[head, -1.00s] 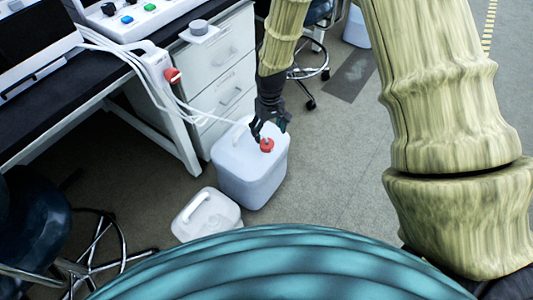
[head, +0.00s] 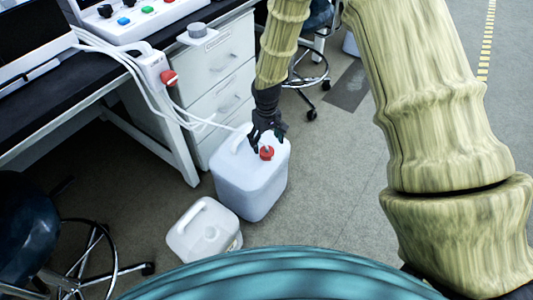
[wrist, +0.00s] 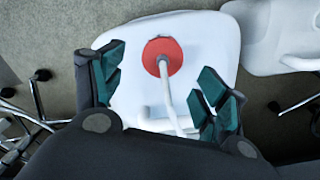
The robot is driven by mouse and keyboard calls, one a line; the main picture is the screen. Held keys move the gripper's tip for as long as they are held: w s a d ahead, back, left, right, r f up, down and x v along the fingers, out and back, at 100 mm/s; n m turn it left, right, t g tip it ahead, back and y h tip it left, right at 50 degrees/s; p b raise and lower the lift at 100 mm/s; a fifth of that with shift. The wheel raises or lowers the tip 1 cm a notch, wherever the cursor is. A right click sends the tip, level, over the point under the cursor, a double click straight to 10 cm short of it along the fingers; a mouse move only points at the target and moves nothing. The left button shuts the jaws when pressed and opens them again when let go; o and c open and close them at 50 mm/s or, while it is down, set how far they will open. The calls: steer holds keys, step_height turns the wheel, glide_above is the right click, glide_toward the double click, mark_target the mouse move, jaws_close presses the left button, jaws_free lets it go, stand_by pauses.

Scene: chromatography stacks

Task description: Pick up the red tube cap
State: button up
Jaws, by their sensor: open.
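The red tube cap (head: 266,153) sits on top of the larger white jug (head: 250,185), near its front right. In the wrist view the red cap (wrist: 162,55) is round, with a white tube running from it toward the bottom of the picture. My gripper (head: 266,140) is just above and behind the cap. In the wrist view my open gripper (wrist: 160,82) has its teal-padded fingers spread wide to the left and right of the tube. The cap lies beyond the fingertips, between their lines, and nothing is held.
A smaller white jug (head: 204,230) stands on the floor in front of the larger one. White drawers (head: 222,95) and a dark bench stand to the left and behind. White tubes run from the bench to the jug.

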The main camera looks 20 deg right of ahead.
mark_target(267, 150)
steer(key=f, duration=0.1)
steer(key=f+b, duration=0.1)
steer(key=f, duration=0.1)
steer(key=f+b, duration=0.1)
steer(key=shift+s+f, duration=0.35)
steer(key=shift+r, duration=0.1)
steer(key=c, duration=1.1)
